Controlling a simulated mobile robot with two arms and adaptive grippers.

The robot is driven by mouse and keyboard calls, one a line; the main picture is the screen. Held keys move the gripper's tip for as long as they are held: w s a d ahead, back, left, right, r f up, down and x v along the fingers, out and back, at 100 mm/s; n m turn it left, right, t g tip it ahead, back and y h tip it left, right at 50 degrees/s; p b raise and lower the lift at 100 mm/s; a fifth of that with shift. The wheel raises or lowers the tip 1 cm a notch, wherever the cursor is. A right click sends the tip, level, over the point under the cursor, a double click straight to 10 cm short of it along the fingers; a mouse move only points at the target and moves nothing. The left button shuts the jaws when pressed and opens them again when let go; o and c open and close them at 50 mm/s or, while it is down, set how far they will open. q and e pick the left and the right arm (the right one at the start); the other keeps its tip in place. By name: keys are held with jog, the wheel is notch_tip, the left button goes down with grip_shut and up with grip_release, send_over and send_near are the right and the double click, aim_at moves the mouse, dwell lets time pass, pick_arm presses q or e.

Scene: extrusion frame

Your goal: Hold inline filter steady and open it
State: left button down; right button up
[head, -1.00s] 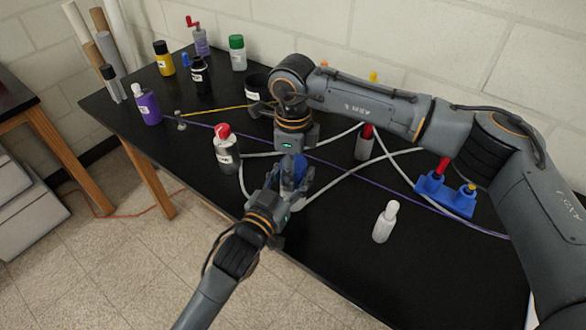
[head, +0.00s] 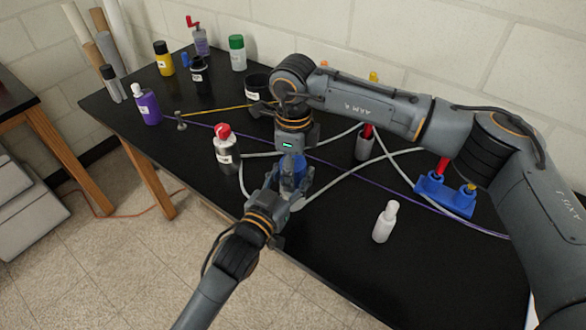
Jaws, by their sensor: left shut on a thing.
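The inline filter (head: 301,168) shows as a small blue body near the front edge of the black table, with grey hoses running by it. Much of it is hidden by my grippers. My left gripper (head: 287,184) comes from the front left and is shut on the filter's lower part. My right gripper (head: 292,160) points down onto the top of the filter from above. Its fingers are mostly hidden, so I cannot tell whether they are closed on it.
A white bottle with a red cap (head: 227,148) stands close to the left of the grippers. A white bottle (head: 386,221) stands to the right, and a blue holder (head: 445,192) lies beyond it. Several bottles stand at the back left. Hoses and a purple cord cross the table.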

jog(key=shift+o, duration=1)
jog(key=shift+a+r, duration=0.1)
jog(key=shift+r, duration=0.05)
notch_tip(320, 180, up, 4)
jog(key=shift+r, duration=0.15)
jog(key=shift+c, duration=0.5)
notch_tip(320, 180, up, 2)
jog(key=shift+r+m, duration=0.15)
jog(key=shift+m, duration=1.05)
jog(key=shift+r+m, duration=0.35)
jog(key=shift+m, duration=0.35)
jog(key=shift+f, duration=3.8)
